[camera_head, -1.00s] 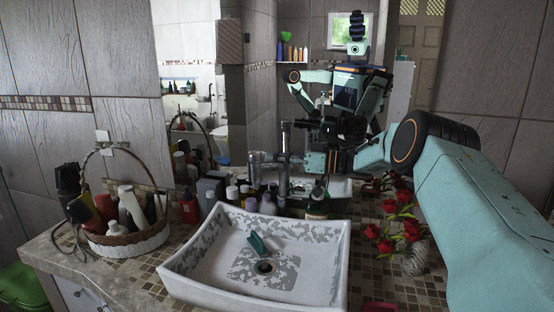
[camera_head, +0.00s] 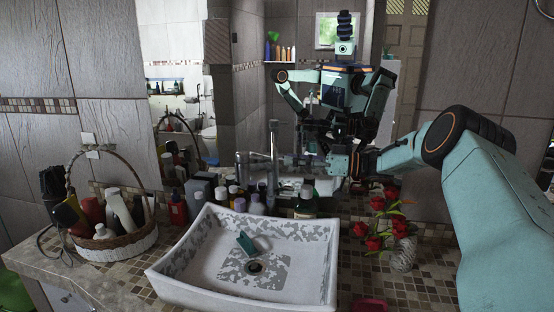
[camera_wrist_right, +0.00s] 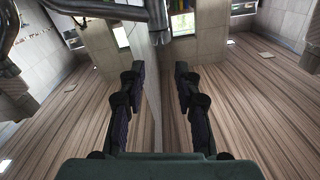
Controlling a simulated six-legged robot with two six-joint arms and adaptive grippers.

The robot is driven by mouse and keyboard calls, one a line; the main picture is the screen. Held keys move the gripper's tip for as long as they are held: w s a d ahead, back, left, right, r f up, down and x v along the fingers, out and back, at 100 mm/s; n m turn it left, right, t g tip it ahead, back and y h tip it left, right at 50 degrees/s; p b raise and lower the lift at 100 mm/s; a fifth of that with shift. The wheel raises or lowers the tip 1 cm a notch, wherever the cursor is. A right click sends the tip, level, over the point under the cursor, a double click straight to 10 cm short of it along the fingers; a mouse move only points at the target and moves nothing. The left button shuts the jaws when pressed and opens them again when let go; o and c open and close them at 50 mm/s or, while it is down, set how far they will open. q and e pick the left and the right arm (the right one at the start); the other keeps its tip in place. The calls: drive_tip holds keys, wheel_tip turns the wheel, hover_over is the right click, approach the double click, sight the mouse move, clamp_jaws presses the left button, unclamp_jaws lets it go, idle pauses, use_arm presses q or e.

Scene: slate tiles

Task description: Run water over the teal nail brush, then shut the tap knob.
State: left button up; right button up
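The teal nail brush (camera_head: 246,243) lies in the white, grey-mottled sink (camera_head: 188,273), beside the dark drain. The chrome tap (camera_head: 273,150) stands behind the sink; I cannot make out its knob or tell its setting. No clear water stream shows. My right gripper (camera_head: 318,161) is behind the sink, to the right of the tap and apart from its column. In the right wrist view its two dark fingers (camera_wrist_right: 159,78) are spread with nothing between them. My left gripper is not in view.
Several bottles (camera_head: 256,204) crowd behind the sink. A wicker basket (camera_head: 120,246) with bottles stands at left. Red flowers in a pale vase (camera_head: 403,254) stand at right, below my right arm. A mirror (camera_head: 240,100) behind reflects me.

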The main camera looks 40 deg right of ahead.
drive_tip(key=shift+v, duration=1.6)
drive_tip(key=shift+d, duration=0.1)
